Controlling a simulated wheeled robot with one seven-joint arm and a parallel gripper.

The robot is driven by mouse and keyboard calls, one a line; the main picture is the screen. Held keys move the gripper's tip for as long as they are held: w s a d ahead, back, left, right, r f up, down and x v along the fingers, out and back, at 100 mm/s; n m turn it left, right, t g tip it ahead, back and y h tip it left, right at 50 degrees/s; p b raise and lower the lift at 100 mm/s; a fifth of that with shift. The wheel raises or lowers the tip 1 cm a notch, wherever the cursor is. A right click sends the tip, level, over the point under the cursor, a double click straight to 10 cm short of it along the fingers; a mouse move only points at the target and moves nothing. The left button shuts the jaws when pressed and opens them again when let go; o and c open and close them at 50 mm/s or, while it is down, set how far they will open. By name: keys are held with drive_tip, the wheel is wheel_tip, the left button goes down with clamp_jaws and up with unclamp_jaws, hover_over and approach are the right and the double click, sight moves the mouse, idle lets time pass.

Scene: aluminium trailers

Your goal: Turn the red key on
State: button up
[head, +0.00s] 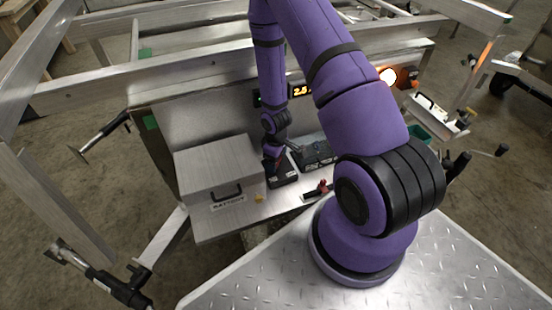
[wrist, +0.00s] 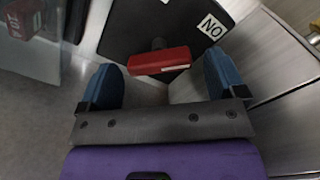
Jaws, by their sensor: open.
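The red key (wrist: 159,61) is a bar on a short dark stem, standing out from a black plate (wrist: 135,30) in the wrist view. A white label (wrist: 212,28) on the plate reads "ON" upside down. My gripper (wrist: 162,76) is open, with its blue fingers on either side of the key's ends. I see gaps at both ends; whether the fingertips reach the key's depth I cannot tell. In the head view my gripper (head: 274,161) is low over a black unit (head: 283,174) on the trailer shelf; the key is hidden there.
A metal battery box (head: 218,170) stands left of my gripper. A grey unit (head: 315,153) stands to its right. Another red-handled item (head: 321,187) sits at the shelf's front. In the wrist view a red part (wrist: 24,17) with upside-down "AUX" lettering is at top left.

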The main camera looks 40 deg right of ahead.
wheel_tip(320, 180, up, 11)
idle(0.6)
idle(0.5)
drive_tip(key=s+a+r+m+t+h, duration=0.1)
drive_tip(key=a+r, duration=0.1)
drive_tip(key=r, duration=1.1)
drive_tip(key=s+a+r+m+t, duration=0.1)
drive_tip(key=a+r+m, duration=0.1)
drive_tip(key=r, duration=1.1)
drive_tip(key=s+a+r+m+t, duration=0.1)
drive_tip(key=s+a+r, duration=0.2)
drive_tip(key=s+r, duration=0.5)
drive_tip(key=s+a+r+m+t+y, duration=0.1)
drive_tip(key=s+a+r+t, duration=0.1)
drive_tip(key=s+r, duration=0.6)
drive_tip(key=shift+s+a+r+m, duration=0.15)
drive_tip(key=shift+s+a+m, duration=0.15)
drive_tip(key=shift+s+a, duration=0.4)
